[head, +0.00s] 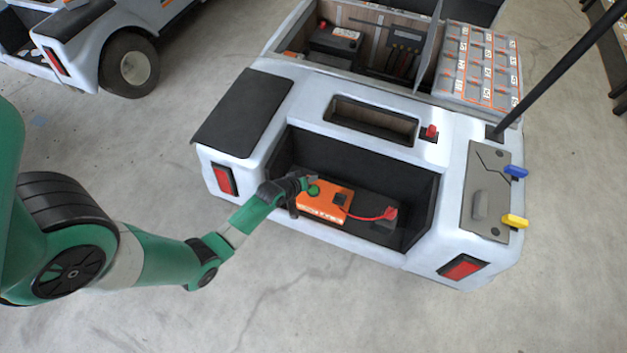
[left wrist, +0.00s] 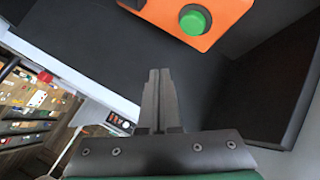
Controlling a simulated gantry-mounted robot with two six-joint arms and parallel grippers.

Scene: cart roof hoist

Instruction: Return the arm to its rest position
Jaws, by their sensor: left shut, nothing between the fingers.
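My left arm is green and reaches in from the left in the head view. Its gripper (head: 294,207) is at the left side of the cart's rear recess, beside an orange box (head: 324,203). In the left wrist view the two fingers of the left gripper (left wrist: 159,75) are together with nothing between them. The orange box (left wrist: 225,15) with a green button (left wrist: 194,20) shows at the top there, apart from the fingertips. My right gripper is in neither view.
The white cart (head: 350,135) has an open battery bay at the back. A red cable (head: 370,215) runs from the orange box inside the recess. A dark pole rises at the right, near blue (head: 516,171) and yellow (head: 515,221) handles. Floor in front is clear. Another cart stands at upper left.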

